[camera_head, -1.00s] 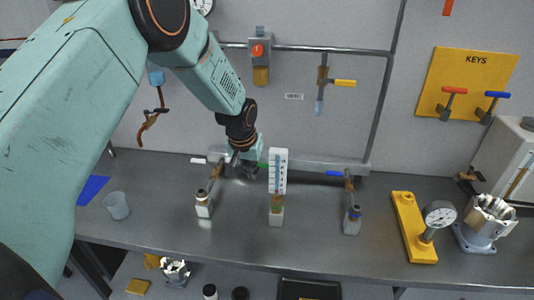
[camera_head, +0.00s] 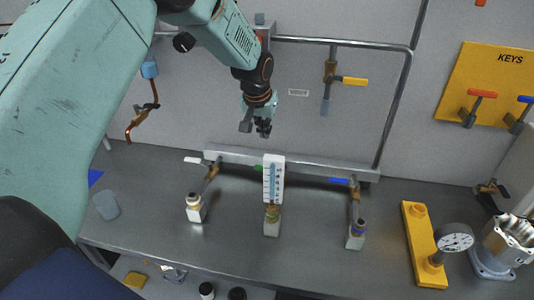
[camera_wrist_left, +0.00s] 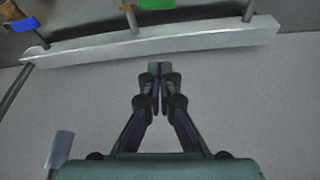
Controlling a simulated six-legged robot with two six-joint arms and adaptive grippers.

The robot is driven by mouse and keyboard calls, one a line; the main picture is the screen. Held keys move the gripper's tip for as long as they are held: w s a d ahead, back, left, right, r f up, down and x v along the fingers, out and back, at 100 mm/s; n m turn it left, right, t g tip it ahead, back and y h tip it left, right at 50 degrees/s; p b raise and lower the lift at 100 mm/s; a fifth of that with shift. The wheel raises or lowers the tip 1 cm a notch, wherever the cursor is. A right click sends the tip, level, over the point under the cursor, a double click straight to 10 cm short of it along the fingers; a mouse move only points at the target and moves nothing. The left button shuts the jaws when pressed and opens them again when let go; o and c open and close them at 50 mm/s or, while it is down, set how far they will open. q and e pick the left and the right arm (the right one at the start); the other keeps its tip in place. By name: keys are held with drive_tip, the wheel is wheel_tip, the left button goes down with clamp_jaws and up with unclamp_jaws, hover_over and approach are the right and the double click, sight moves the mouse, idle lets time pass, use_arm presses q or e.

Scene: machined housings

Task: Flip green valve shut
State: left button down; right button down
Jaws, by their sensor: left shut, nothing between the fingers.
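The green valve handle (camera_head: 258,168) is a small green strip at the left edge of the white gauge plate (camera_head: 274,178), which hides most of the valve. In the left wrist view the green handle (camera_wrist_left: 157,4) shows larger, cut off by the top edge. My left gripper (camera_head: 255,130) is above the rail and the green handle, apart from both, in front of the wall. In the left wrist view its fingers (camera_wrist_left: 160,70) are together with nothing between them. My right gripper is not in view.
A white-handled valve (camera_head: 193,160) stands left and a blue-handled valve (camera_head: 340,181) right on the same rail (camera_head: 225,154). A yellow-handled valve (camera_head: 354,81) hangs on the wall pipe. A yellow gauge stand (camera_head: 422,245) is on the bench at right.

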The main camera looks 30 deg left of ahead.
use_arm(q)
wheel_tip(320, 180, down, 9)
drive_tip(key=p, duration=0.2)
drive_tip(key=shift+s+f+p, duration=0.15)
drive_tip(key=shift+s+p, duration=0.2)
drive_tip(key=shift+s, duration=0.1)
idle(0.4)
drive_tip(key=shift+w+f, duration=0.1)
drive_tip(key=shift+s+d, duration=0.15)
drive_tip(key=shift+s, duration=0.05)
